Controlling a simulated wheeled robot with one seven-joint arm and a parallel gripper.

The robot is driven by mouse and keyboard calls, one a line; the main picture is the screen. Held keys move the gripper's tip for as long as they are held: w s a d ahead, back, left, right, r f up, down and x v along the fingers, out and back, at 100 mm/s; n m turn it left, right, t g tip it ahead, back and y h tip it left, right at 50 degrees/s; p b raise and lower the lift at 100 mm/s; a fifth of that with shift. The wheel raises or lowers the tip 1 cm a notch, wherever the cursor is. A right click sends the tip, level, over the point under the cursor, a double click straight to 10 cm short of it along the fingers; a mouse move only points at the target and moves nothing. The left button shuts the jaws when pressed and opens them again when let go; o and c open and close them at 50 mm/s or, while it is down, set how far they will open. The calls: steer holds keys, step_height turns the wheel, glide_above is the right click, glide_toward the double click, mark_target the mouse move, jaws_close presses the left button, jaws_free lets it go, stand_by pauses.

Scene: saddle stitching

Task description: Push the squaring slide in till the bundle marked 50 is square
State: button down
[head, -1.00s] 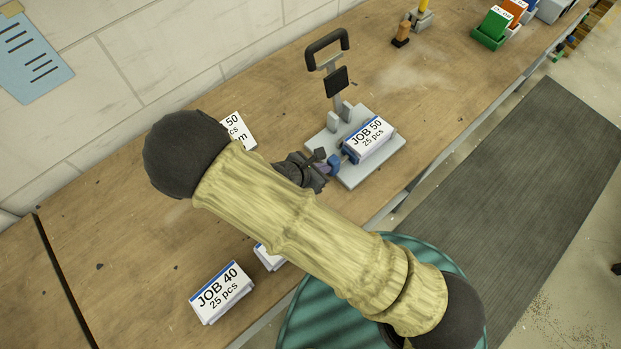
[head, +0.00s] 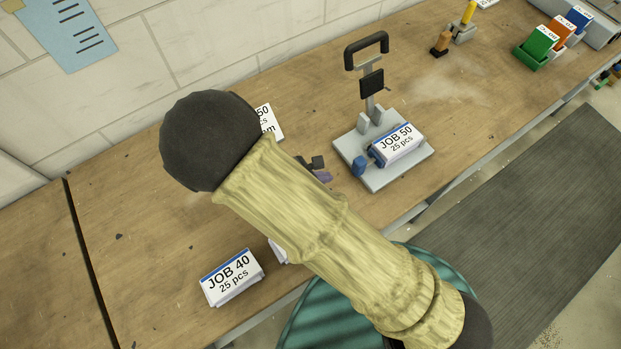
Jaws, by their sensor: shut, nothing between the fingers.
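The bundle marked JOB 50 (head: 398,146), white with a blue edge, lies on the grey plate of the squaring fixture (head: 395,181). The squaring slide (head: 360,166) shows as a blue knob with a blue face against or very close to the bundle's left end. The bundle looks roughly even, but its sheet edges are too small to judge. My gripper (head: 318,164) is shut and empty, left of the knob with a gap between them. Most of it is hidden behind my forearm.
A tall black-handled lever (head: 367,50) rises behind the fixture's plate. A JOB 40 bundle (head: 231,277) lies at the front left, with another bundle partly hidden beside it. A card marked 50 (head: 269,121) lies behind my arm. Green, orange and blue holders stand far right.

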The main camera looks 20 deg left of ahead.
steer(key=shift+b+v, duration=0.35)
steer(key=shift+v, duration=1.95)
steer(key=w+d+r+m+g+y, duration=0.1)
steer(key=d+r+m, duration=0.3)
steer(key=d+m, duration=0.6)
steer(key=w+d+r+m+g+y, duration=0.2)
steer(key=d+r+m, duration=0.3)
steer(key=d+m, duration=0.4)
steer(key=w+d+r+m+g+y, duration=0.2)
steer(key=d+r+m, duration=0.3)
steer(key=d+m, duration=0.5)
steer(key=shift+w+d+r+m+g, duration=0.3)
steer(key=shift+w+d, duration=0.2)
steer(key=shift+d, duration=0.4)
